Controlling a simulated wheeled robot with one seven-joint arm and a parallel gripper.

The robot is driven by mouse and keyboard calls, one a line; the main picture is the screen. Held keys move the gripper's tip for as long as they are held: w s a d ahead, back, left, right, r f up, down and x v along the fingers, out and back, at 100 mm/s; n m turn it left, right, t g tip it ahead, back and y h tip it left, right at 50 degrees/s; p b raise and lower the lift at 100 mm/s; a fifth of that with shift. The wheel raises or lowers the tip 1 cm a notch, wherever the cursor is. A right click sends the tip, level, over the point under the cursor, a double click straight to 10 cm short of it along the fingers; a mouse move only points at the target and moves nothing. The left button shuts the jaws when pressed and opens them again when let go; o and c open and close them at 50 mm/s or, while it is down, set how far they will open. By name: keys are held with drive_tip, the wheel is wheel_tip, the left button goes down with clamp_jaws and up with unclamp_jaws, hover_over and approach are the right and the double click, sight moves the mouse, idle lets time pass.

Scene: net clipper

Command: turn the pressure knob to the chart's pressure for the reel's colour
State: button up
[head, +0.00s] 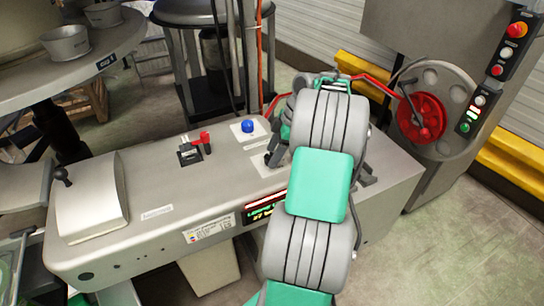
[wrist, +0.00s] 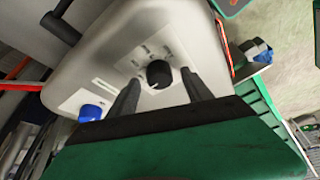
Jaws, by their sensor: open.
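The black round knob (wrist: 158,73) shows in the wrist view on the grey machine top, with small printed marks around it. A small light mark shows on its lower edge; its exact setting is too small to read. My gripper (wrist: 161,77) is open, with one dark finger on each side of the knob in the picture; I cannot tell whether they touch it. In the head view my gripper (head: 272,154) is over the machine and the knob is hidden. A chart label (head: 210,228) is on the machine's front, its text unreadable. A red reel (head: 421,118) is at the right.
A blue knob (head: 248,126) stands on a white plate beside my gripper; it also shows in the wrist view (wrist: 90,112). A red-handled lever (head: 201,141) is further left. A lit display (head: 264,208) is partly hidden by my arm. A yellow rail (head: 510,158) is at right.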

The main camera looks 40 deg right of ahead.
drive_tip(key=shift+w+a+f, duration=0.15)
drive_tip(key=shift+a+f, duration=0.05)
drive_tip(key=shift+f, duration=0.3)
clamp_jaws()
